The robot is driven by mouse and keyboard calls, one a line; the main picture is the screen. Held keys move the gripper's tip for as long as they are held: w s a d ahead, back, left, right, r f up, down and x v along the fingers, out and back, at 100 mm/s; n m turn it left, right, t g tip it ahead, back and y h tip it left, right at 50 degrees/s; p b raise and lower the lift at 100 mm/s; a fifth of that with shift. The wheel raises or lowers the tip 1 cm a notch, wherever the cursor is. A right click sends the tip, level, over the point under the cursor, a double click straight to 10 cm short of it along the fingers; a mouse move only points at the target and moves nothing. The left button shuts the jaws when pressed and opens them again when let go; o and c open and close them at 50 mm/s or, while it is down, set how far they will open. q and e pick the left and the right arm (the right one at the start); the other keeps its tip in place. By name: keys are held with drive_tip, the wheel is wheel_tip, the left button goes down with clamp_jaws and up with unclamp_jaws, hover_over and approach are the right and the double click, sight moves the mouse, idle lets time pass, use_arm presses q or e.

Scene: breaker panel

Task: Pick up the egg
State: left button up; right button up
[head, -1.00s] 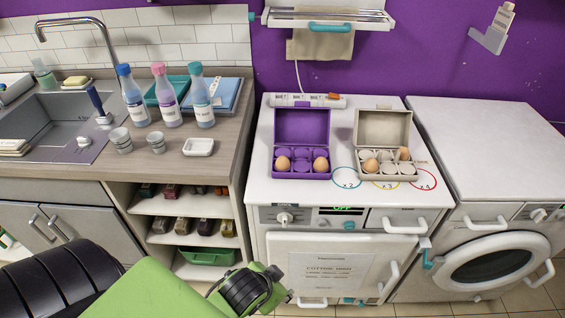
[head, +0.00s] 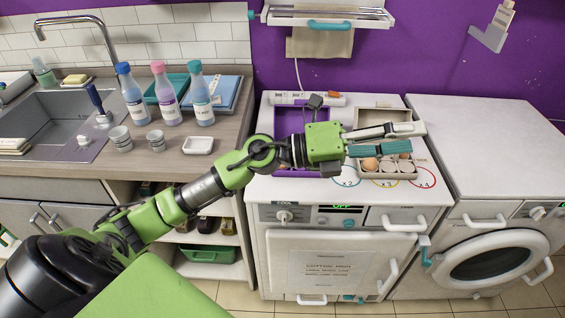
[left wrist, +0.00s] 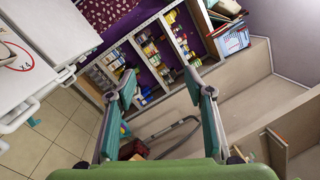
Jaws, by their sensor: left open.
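A brown egg (head: 370,164) sits in the front row of the grey egg carton (head: 378,115), on the white appliance top. Pale rounded shapes, eggs or cups, are beside it. My left gripper (head: 416,137) is open and empty, stretched over this carton and pointing right, covering its back row. My right gripper is not in view.
Bottles (head: 166,100), cups and a white dish (head: 198,145) stand on the sink counter at left. A white power strip (head: 285,98) lies behind the cartons. The washing machine top (head: 480,130) at right is clear. The left wrist view shows a shelf (left wrist: 150,65) with goods.

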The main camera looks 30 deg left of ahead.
use_arm(q)
drive_tip(key=w+a+f+m+g+y, duration=0.2)
drive_tip(key=a+f+m+g+y, duration=0.3)
drive_tip(key=a+f+y, duration=0.55)
drive_tip(key=s+a+n+g+y, duration=0.1)
drive_tip(key=a+y, duration=0.4)
drive_tip(key=a, duration=1.6)
drive_tip(key=shift+g, duration=0.3)
drive_tip(key=p+x, duration=0.1)
drive_tip(key=x, duration=0.7)
drive_tip(key=shift+d+f, duration=0.15)
drive_tip(key=shift+f, duration=0.05)
drive_tip(key=shift+p+x, duration=1.25)
drive_tip(key=shift+x, duration=1.5)
drive_tip(key=c, duration=1.2)
